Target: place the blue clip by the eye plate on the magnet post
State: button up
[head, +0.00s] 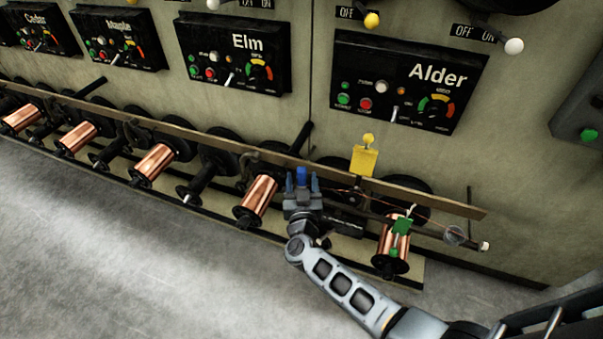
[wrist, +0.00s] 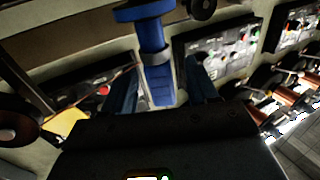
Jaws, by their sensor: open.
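The blue clip (head: 301,174) stands upright between the fingers of my gripper (head: 301,182), in front of the long rail. The wrist view shows the clip (wrist: 152,35) larger, with a wide blue top and a narrower stem running down between my two fingers. My gripper is open, with one finger on each side of the clip; I cannot tell whether either touches it. A yellow plate (head: 364,160) with a round yellow knob above it stands on the rail to the right. I cannot clearly make out the magnet post or the eye plate.
A long wooden rail (head: 440,202) runs along the wall above a row of copper spools (head: 258,200). A green clip or tag (head: 403,226) hangs by the right-end spool, with thin wire nearby. Black control panels (head: 405,85) line the wall. The floor (head: 130,260) in front is clear.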

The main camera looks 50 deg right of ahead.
jog(key=v, duration=0.9)
jog(key=shift+s, duration=0.15)
jog(key=s+a+r+n+t+y, duration=0.1)
jog(key=s+a+r+n+y, duration=0.2)
jog(key=s+r, duration=0.4)
jog(key=s+a+r+n+t+y, duration=0.1)
jog(key=s+a+r+n+y, duration=0.2)
jog(key=s, duration=1)
jog(key=s+a+r+n+y, duration=0.3)
jog(key=s+a+r+y, duration=0.4)
jog(key=s+r, duration=0.3)
notch_tip(320, 180, up, 3)
jog(key=shift+a+f+n+t, duration=0.1)
jog(key=shift+a+n+t, duration=0.2)
jog(key=shift+a+t, duration=0.15)
jog(key=shift+c, duration=0.2)
